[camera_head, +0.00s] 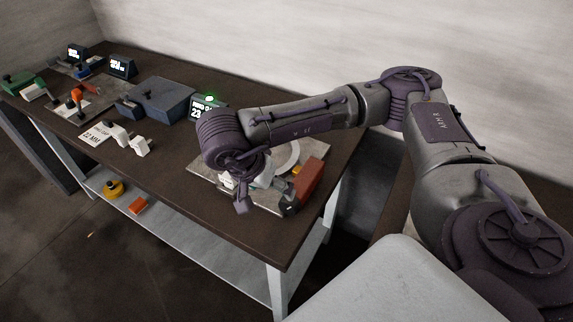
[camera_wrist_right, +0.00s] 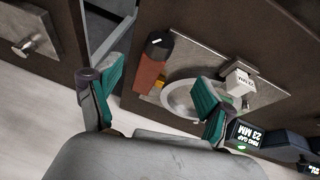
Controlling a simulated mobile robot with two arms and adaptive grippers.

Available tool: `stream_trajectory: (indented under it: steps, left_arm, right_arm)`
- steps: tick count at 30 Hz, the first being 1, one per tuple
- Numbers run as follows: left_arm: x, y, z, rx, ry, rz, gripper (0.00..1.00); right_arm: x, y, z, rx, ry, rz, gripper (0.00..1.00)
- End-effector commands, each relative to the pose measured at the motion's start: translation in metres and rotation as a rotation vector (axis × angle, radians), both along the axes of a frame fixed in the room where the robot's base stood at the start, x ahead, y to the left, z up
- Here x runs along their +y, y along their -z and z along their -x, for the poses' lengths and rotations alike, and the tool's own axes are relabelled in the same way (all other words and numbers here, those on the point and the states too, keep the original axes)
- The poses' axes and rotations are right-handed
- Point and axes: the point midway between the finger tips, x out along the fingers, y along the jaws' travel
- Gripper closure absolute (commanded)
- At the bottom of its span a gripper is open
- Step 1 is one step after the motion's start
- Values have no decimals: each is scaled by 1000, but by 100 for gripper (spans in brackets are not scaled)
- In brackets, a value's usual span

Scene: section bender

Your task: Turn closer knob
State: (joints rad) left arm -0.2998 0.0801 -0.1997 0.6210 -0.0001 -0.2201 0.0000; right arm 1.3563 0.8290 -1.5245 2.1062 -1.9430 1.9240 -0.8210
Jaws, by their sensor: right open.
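A red-orange housing (camera_head: 309,182) with a dark knob (camera_head: 288,208) on its near end sits at the front right of a metal plate on the table. In the right wrist view the black knob (camera_wrist_right: 157,42) caps the housing (camera_wrist_right: 150,72). My right gripper (camera_head: 241,195) hangs over the plate, left of the housing, and partly hides what is under it. In the right wrist view its teal-padded fingers (camera_wrist_right: 160,78) are spread apart with nothing held. The housing and a pale ring lie beyond the gap. My left gripper is not in view.
The pale ring (camera_wrist_right: 180,98) and a white labelled block (camera_wrist_right: 236,84) sit on the plate. A "RING GAP 23 MM" display (camera_wrist_right: 254,134) stands by it. A blue-grey box (camera_head: 157,100) and a "22 MM" card (camera_head: 97,137) are farther left. The table's front edge is close.

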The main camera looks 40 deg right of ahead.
Motion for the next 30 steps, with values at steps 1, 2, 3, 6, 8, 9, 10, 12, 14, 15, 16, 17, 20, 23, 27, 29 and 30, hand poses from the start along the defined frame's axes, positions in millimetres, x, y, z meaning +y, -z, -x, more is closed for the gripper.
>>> stream_trajectory:
  steps: [1,2,3,6,8,9,10,12,14,15,16,17,20,23,27,29,30]
  left_arm:
    - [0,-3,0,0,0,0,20]
    - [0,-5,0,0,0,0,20]
    - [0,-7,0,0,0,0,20]
    - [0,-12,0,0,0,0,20]
    - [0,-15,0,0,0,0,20]
    - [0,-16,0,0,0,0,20]
    - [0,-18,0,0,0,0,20]
    - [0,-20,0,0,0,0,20]
    - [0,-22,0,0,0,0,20]
    - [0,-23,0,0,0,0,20]
    - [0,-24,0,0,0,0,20]
    - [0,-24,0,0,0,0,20]
    - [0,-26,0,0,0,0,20]
    - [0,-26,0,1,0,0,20]
    - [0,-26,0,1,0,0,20]
    - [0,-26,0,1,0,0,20]
    - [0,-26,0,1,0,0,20]
  right_arm:
    - [-4,6,1,5,2,1,19]
    - [-6,11,1,6,2,1,19]
    - [-9,18,1,6,3,0,19]
    - [-18,38,0,6,3,0,19]
    - [-23,50,-1,7,3,-1,19]
    - [-26,58,-2,7,3,0,19]
    - [-29,64,-2,6,2,-1,19]
    - [-34,77,-3,6,2,-1,19]
    - [-38,86,-4,6,2,-1,19]
    - [-41,92,-4,5,0,-2,19]
    - [-42,96,-5,6,1,-3,19]
    - [-43,100,-5,5,2,-3,19]
    - [-47,109,-6,4,1,-4,19]
    - [-49,114,-6,3,1,-4,19]
    - [-49,116,-7,2,-1,-5,19]
    - [-49,116,-7,2,-1,-5,19]
    - [-49,116,-7,2,-1,-5,19]
